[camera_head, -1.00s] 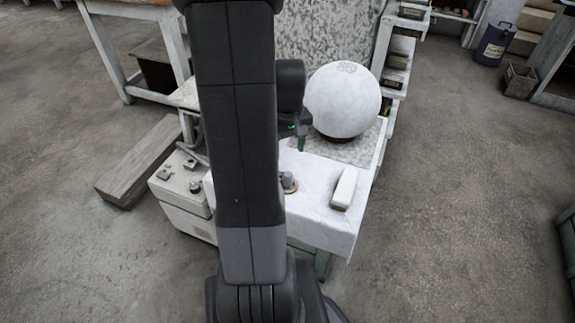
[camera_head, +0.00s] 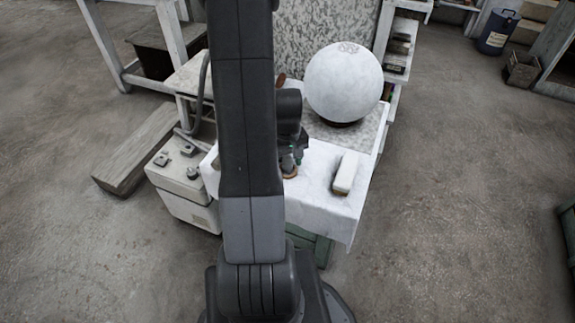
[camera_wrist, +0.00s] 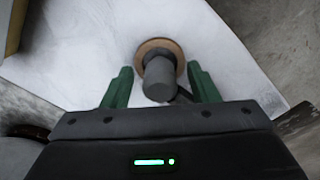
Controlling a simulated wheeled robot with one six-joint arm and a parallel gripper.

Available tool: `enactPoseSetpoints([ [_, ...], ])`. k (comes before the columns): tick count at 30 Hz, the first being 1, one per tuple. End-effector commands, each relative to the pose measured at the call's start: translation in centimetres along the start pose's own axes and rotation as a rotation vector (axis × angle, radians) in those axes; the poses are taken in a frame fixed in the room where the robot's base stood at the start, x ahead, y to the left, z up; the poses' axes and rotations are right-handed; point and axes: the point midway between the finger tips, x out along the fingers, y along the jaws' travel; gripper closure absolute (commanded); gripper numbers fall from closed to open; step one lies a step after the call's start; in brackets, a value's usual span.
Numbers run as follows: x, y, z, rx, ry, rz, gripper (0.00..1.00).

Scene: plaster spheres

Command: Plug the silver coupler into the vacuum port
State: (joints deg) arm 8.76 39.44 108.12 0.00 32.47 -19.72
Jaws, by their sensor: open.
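The silver coupler (camera_wrist: 158,82) is a grey cylinder in the wrist view, standing on a round tan disc (camera_wrist: 148,45) on a white cloth-like surface. A dark hose-like piece shows beside its lower right. My gripper (camera_wrist: 160,69) is open, with one green finger on each side of the coupler and gaps visible between. In the head view my gripper (camera_head: 294,158) is low over the table, and my arm hides much of the coupler there. A pale box (camera_head: 185,183) with several small knobs or fittings stands left of the table; I cannot tell which is the vacuum port.
A large white sphere (camera_head: 343,82) rests on a dark ring at the back of the table. A white block with a brown underside (camera_head: 346,172) lies right of my gripper. A grey hose (camera_head: 203,78) arches left of my arm. A timber beam (camera_head: 138,150) lies on the floor at left.

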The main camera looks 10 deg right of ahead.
Motion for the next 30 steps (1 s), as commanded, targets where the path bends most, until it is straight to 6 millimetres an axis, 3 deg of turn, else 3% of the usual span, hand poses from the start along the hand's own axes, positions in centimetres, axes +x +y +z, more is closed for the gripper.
enactPoseSetpoints([
  [9, 0.6, 0.0, 0.0, 0.0, 0.001, 0.0, 0.46],
  [17, 0.6, 0.0, 0.0, 0.0, 0.001, 0.0, 0.96],
  [25, 0.3, 0.0, 0.0, 0.0, 0.002, 0.001, 0.96],
  [30, -1.9, 0.1, -0.1, 0.0, 0.005, 0.002, 0.96],
])
